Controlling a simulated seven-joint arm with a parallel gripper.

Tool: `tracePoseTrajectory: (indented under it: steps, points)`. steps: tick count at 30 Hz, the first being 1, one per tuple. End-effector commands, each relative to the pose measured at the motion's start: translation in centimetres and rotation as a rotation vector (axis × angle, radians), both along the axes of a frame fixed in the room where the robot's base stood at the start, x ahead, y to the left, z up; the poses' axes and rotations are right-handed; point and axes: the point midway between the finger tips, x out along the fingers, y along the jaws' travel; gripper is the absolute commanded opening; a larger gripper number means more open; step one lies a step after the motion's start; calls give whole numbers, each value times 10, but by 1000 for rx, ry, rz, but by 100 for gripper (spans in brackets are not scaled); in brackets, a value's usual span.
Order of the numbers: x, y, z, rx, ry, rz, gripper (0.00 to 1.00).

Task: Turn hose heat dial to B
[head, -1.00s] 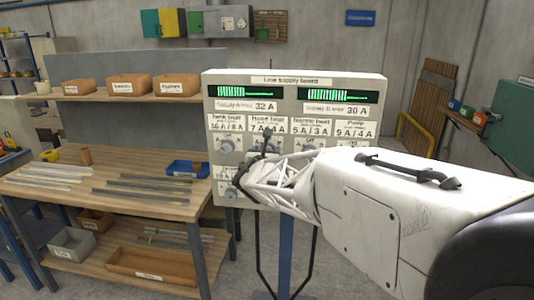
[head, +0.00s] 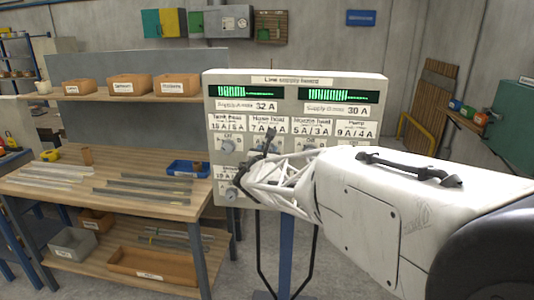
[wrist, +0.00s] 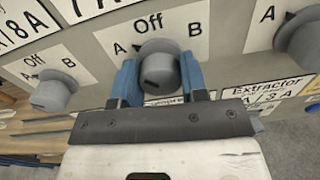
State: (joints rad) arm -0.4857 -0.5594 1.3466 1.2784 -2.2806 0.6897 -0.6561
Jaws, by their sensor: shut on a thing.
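The hose heat dial (wrist: 161,66) is a grey round knob in the middle of the wrist view, under an Off mark with A on its left and B on its right. Its dark pointer tip shows at the upper left, near A. My gripper (wrist: 159,76) has its blue fingers on either side of this dial and is shut on it. In the head view, my gripper (head: 268,142) is at the Line supply board (head: 298,83), below the Hose heat label (head: 269,125); the gripper and arm hide the dial there.
Neighbouring dials stand close by, one on the left (wrist: 54,91) and one on the right (wrist: 299,40) in the wrist view. An Extractor label (wrist: 265,90) is below right. The workbench (head: 110,208) with trays and strips stands left of the board.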

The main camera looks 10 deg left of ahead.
Motion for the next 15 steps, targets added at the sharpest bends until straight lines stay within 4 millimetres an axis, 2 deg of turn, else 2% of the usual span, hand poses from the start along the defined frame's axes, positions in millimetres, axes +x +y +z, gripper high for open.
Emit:
tracePoseTrajectory:
  steps: [15]
  points:
    - [0,-1,0,394,0,0,16]
